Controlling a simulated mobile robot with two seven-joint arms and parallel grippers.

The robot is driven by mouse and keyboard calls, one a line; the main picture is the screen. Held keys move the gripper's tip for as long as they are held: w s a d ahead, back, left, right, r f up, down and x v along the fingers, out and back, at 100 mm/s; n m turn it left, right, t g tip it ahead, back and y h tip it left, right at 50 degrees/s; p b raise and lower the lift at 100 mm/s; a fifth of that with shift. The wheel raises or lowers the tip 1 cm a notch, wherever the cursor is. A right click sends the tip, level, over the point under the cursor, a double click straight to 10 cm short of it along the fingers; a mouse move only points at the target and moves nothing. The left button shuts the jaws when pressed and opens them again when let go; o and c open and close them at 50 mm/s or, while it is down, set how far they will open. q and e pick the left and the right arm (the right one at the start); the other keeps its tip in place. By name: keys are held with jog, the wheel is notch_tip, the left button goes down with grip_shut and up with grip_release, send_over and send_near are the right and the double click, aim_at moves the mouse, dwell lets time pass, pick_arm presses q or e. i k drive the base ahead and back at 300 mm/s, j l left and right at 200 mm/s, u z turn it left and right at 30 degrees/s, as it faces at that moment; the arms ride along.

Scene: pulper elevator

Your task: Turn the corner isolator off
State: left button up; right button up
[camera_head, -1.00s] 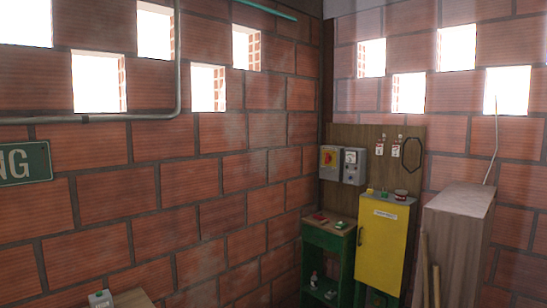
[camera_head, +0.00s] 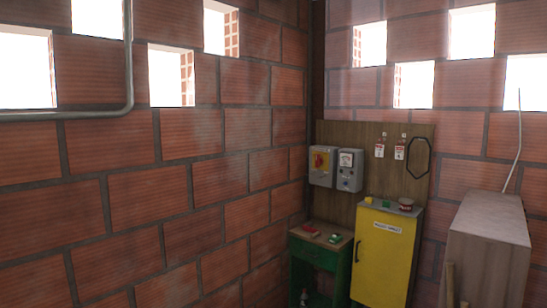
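The corner isolator (camera_head: 321,165) is a grey box with a red rotary handle on a yellow plate. It is mounted at the left edge of a wooden board (camera_head: 372,150) in the corner of the brick walls. The handle's exact position is too small to tell. A second grey box with a dial (camera_head: 349,169) is mounted close to its right. Neither of my grippers shows in the view.
Below the boxes stands a green cabinet (camera_head: 296,265) with red and green items on top. A yellow cabinet (camera_head: 383,250) stands right of it, with small items on top. A tall wooden box (camera_head: 488,245) stands at the right. Tags and a black loop (camera_head: 418,157) hang on the board.

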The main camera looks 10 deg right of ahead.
aim_at(319, 160)
jog(key=i+l+u, duration=0.2)
jog(key=i+l, duration=0.15)
jog(key=i, duration=0.2)
jog(key=i+l+u, duration=0.2)
jog(key=i+l, duration=0.2)
jog(key=i, duration=0.1)
